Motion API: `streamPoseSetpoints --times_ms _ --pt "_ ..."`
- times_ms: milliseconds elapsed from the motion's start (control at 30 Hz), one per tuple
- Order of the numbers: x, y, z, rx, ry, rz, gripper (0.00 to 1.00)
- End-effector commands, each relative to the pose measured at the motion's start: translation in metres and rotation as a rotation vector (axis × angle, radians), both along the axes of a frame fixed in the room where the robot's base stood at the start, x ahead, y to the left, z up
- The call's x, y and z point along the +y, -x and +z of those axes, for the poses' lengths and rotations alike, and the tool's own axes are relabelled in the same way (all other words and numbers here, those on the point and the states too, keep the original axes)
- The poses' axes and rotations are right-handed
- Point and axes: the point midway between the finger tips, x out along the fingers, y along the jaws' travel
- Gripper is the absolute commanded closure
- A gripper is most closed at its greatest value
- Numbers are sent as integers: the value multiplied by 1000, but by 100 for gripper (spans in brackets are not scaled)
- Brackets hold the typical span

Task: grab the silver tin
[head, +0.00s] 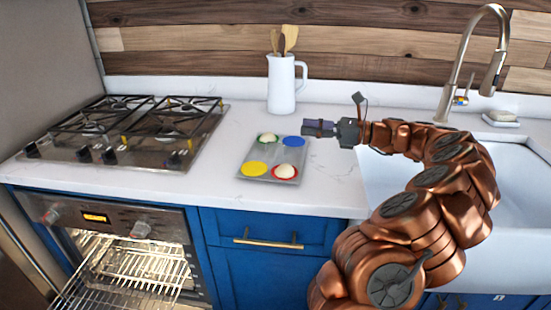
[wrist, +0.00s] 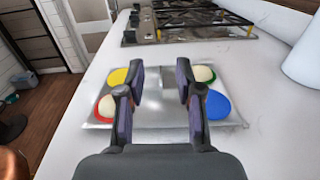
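A flat silver tray, the only thing here that fits the silver tin (head: 272,156), lies on the white counter between stove and sink. It bears yellow, green, blue and red round spots, with a whitish rounded lump on the green and on the red one. In the wrist view the tin (wrist: 160,112) lies ahead, with its bare middle showing between my fingers, which hide parts of it. My gripper (head: 312,128) is at the tin's right side in the head view, seemingly above the counter. Its fingers (wrist: 160,72) are apart, with nothing held.
A white jug (head: 282,84) with wooden utensils stands behind the tin. A gas stove (head: 130,130) is to the left, with an open oven (head: 125,262) below. The counter in front is clear.

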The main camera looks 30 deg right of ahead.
Motion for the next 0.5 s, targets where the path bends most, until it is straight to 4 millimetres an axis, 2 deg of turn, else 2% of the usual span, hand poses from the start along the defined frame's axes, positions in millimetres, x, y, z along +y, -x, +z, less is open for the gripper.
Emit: streamPoseSetpoints --times_ms 100,333,500 --pt "1 0 -23 3 -1 1 65" --pt "1 0 -62 2 -2 2 65" --pt "16 -14 -58 -4 2 6 65"
